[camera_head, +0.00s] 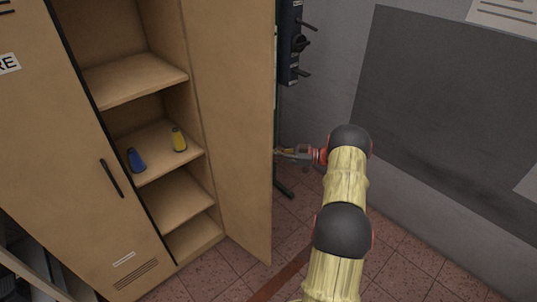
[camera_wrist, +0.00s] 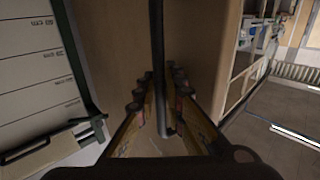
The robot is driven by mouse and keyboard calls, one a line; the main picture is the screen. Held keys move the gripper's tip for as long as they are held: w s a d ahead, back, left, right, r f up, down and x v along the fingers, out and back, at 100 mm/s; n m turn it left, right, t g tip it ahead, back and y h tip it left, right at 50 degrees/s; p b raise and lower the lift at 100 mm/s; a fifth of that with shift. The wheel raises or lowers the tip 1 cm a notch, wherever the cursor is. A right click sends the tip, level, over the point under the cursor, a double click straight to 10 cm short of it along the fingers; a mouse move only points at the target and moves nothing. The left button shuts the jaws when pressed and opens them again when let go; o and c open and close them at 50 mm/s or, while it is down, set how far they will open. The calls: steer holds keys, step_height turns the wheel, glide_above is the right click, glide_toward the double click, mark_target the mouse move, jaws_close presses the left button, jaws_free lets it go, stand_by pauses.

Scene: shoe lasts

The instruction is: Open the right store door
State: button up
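The right store door (camera_head: 235,130) stands swung wide open toward me, with the wooden cabinet's shelves exposed on its left. In the wrist view the door's face (camera_wrist: 205,40) fills the middle, with its dark vertical bar handle (camera_wrist: 157,50) in front. My gripper (camera_head: 281,153) is at the far side of the door, by its free edge, and is partly hidden by it. In the wrist view my gripper (camera_wrist: 163,85) has its fingers apart, one on each side of the handle's lower part. Gaps show between the fingers and the bar.
The left store door (camera_head: 60,130) is shut. A dark panel with levers (camera_head: 291,42) is on the wall behind the door. Tiled floor (camera_head: 400,262) is clear at right.

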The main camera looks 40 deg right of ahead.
steer(key=shift+o, duration=1.2)
steer(key=shift+s, duration=0.15)
steer(key=shift+o, duration=0.8)
steer(key=v, duration=1.2)
